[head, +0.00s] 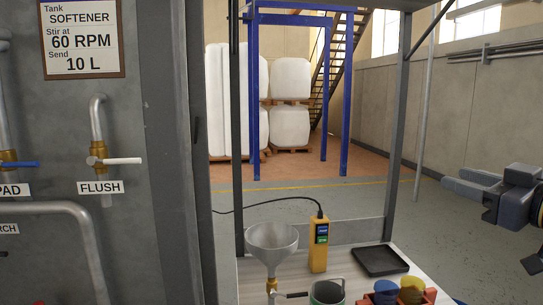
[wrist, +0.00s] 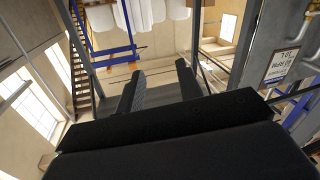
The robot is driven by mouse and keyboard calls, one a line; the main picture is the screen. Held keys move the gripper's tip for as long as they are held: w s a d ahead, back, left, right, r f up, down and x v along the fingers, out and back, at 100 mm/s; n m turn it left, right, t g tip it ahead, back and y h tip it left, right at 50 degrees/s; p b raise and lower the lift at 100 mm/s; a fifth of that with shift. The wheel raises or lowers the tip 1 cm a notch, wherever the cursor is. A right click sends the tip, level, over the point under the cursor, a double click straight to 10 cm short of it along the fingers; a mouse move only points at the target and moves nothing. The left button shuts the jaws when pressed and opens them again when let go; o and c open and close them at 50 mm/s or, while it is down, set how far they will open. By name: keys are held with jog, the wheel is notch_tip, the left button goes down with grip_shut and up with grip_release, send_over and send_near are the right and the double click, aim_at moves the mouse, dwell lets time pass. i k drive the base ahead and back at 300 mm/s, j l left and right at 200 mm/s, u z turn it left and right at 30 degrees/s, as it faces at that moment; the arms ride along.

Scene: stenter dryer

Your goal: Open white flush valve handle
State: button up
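The white flush valve handle (head: 122,160) is on the grey panel at the left of the head view. It lies horizontal, pointing right from a brass valve (head: 97,150) on a grey pipe, above a FLUSH label (head: 100,187). My gripper (head: 450,184) is at the far right of the head view, well apart from the handle and touching nothing. In the wrist view my gripper (wrist: 158,82) has its two black fingers spread with an empty gap between them. The handle cannot be made out in the wrist view.
A blue handle (head: 22,164) sits on the neighbouring valve at the left edge. A dark post (head: 200,150) stands between panel and bench. The bench holds a funnel (head: 272,238), a yellow hand control (head: 319,244), a black tray (head: 380,261) and a cup (head: 327,293).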

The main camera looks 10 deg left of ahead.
aim_at(90, 161)
jog(key=i+u, duration=0.15)
jog(key=u, duration=0.3)
jog(key=i+l+u, duration=0.1)
jog(key=u, duration=0.4)
jog(key=i+l+u, duration=0.2)
jog(key=u, duration=0.25)
jog(key=i+l+u, duration=0.1)
jog(key=u, duration=0.4)
jog(key=i+l+u, duration=0.2)
jog(key=u, duration=0.15)
jog(key=i+l+u, duration=0.1)
jog(key=l+u, duration=0.2)
jog(key=l, duration=0.15)
